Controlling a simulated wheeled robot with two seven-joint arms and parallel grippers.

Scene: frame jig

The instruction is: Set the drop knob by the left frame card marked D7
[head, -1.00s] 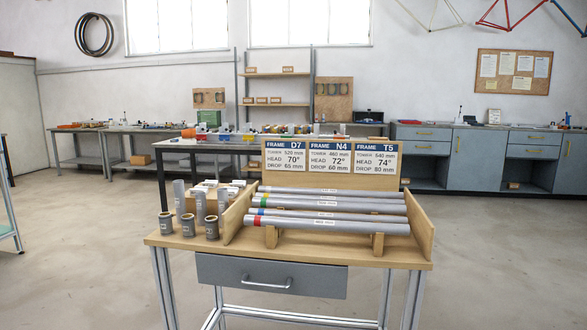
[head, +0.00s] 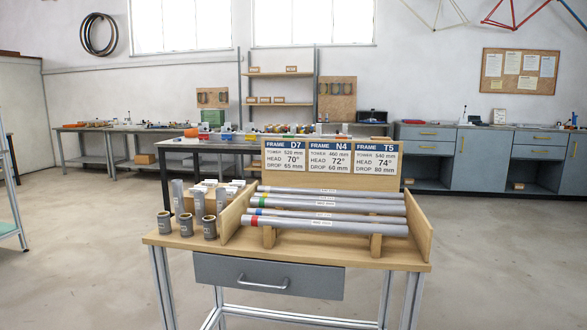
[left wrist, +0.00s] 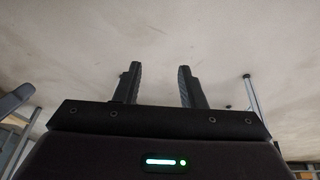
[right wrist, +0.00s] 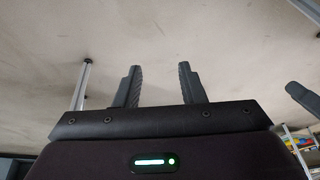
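The left frame card marked D7 (head: 284,157) stands on the wooden rack's back board. It reads tower 520 mm, head 70° and drop 65 mm. Cards N4 (head: 330,158) and T5 (head: 376,160) stand to its right. I cannot make out a drop knob in any view. My left gripper (left wrist: 156,84) shows in the left wrist view, fingers apart, with nothing between them. My right gripper (right wrist: 160,85) shows in the right wrist view, also open and empty. Neither gripper is in the head view.
A wooden-topped bench (head: 300,256) with a grey drawer (head: 268,277) stands ahead. Several grey tubes (head: 330,211) lie in its rack, with short cylinders (head: 187,225) at left. A dark-framed table (head: 166,163) stands behind.

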